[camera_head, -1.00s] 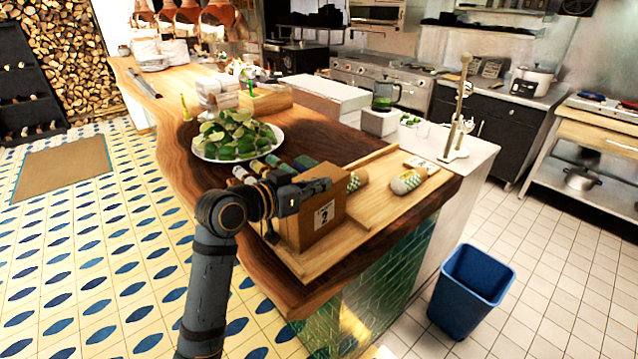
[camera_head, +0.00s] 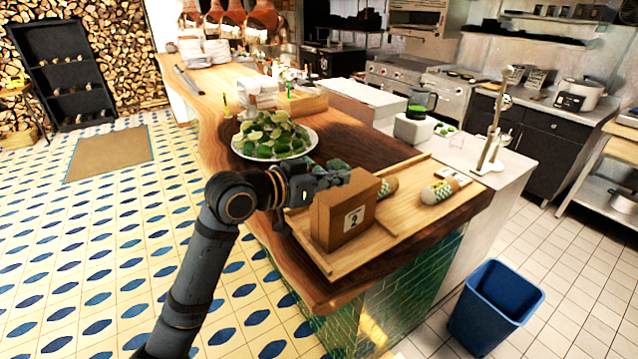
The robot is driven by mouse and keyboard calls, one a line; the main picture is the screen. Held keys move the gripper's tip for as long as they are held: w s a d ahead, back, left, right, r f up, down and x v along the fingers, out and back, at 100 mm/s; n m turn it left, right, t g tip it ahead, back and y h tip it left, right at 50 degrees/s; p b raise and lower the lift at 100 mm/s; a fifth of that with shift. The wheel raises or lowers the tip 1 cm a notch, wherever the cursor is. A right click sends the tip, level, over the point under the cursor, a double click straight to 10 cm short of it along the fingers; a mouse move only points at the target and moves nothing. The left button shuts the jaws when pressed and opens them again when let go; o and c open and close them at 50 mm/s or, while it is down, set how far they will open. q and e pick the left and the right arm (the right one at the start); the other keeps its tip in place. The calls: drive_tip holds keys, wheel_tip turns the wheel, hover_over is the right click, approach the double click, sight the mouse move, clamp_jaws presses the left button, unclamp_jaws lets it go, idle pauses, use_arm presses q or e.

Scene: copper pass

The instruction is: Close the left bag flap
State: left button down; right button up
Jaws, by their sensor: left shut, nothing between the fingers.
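The brown paper bag (camera_head: 343,213) stands upright on a wooden tray (camera_head: 392,243) near the front corner of the counter. A white label with a "2" is on its side. My left gripper (camera_head: 335,180) is at the bag's upper left edge, its fingers shut with nothing between them. It is close to the top of the bag; I cannot tell whether it touches. The gripper and wrist hide part of the bag's top left, so the flap's state there is unclear. My right gripper is not in view.
Wrapped rolls (camera_head: 440,191) lie on the tray right of the bag. A white plate (camera_head: 307,144) of limes and greens stands behind my wrist. A blue bin (camera_head: 497,308) stands on the floor at right.

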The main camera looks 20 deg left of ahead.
use_arm(q)
drive_tip(key=shift+s+a+f, duration=0.15)
drive_tip(key=shift+a, duration=0.35)
drive_tip(key=b+v, duration=0.3)
drive_tip(key=v, duration=0.1)
drive_tip(key=shift+d, duration=0.2)
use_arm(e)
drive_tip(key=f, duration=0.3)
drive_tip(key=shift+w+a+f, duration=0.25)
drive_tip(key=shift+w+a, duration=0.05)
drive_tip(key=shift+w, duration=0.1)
use_arm(q)
drive_tip(key=shift+s+r, duration=0.15)
drive_tip(key=shift+r, duration=0.05)
